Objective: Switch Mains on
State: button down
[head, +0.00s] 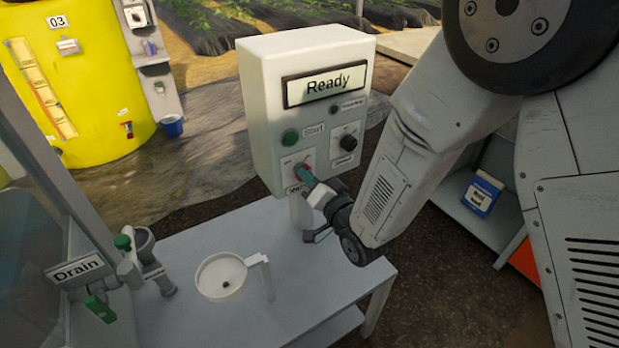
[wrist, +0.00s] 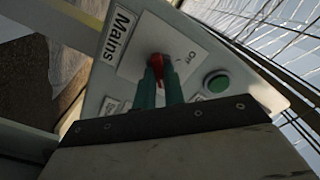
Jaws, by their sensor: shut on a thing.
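The control box (head: 258,110) is a pale cabinet standing at the back of the grey bench. The red Mains switch knob (wrist: 157,66) sits on a white plate (wrist: 133,45) marked "Mains" and "Off" in the wrist view. My gripper (head: 305,173) reaches the lower left of the box front. Its green fingers (wrist: 160,88) are shut on the red knob, one on each side. The fingers hide part of the knob and of the plate. The display (head: 325,85) reads "Ready".
A green Start button (head: 290,138) and a black selector knob (head: 348,143) are close to my gripper on the box front. A white strainer cup (head: 222,277) and a Drain valve with a green handle (head: 100,307) are at the lower left. The bench top (head: 300,290) is otherwise mostly clear.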

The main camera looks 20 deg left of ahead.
dwell(0.3)
jog(key=c, duration=1.5)
grip_release()
jog(key=shift+s+d, duration=0.1)
jog(key=v, duration=0.7)
jog(key=shift+s+d, duration=0.2)
